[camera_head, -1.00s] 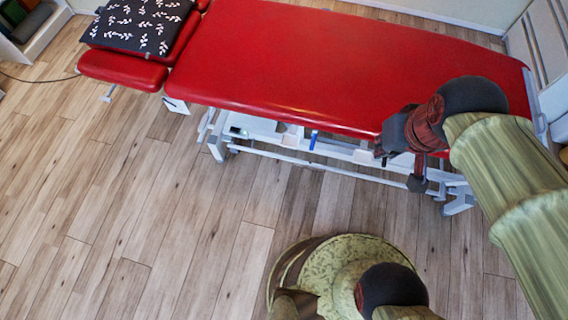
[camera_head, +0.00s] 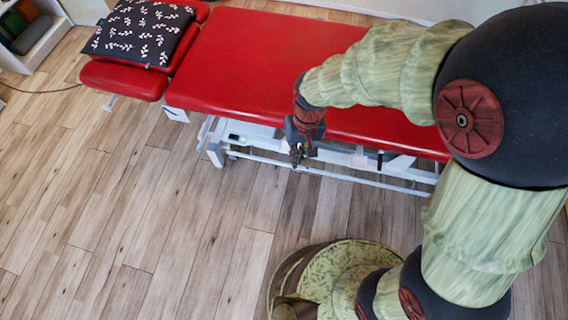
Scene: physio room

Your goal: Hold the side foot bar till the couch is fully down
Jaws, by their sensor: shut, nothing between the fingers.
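The red treatment couch (camera_head: 262,68) stands across the back of the view on a white metal frame. The white side foot bar (camera_head: 257,158) runs low along its near side, a little above the floor. My gripper (camera_head: 297,160) is shut and empty, pointing down in front of the couch's near edge. My arm hides the couch's right end, and the gripper hides a short piece of the bar.
A dark leaf-patterned cushion (camera_head: 142,32) lies on the couch's head section. A white shelf (camera_head: 38,38) stands at the top left, with a cable on the floor near it. The wooden floor (camera_head: 130,220) at the front left is clear.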

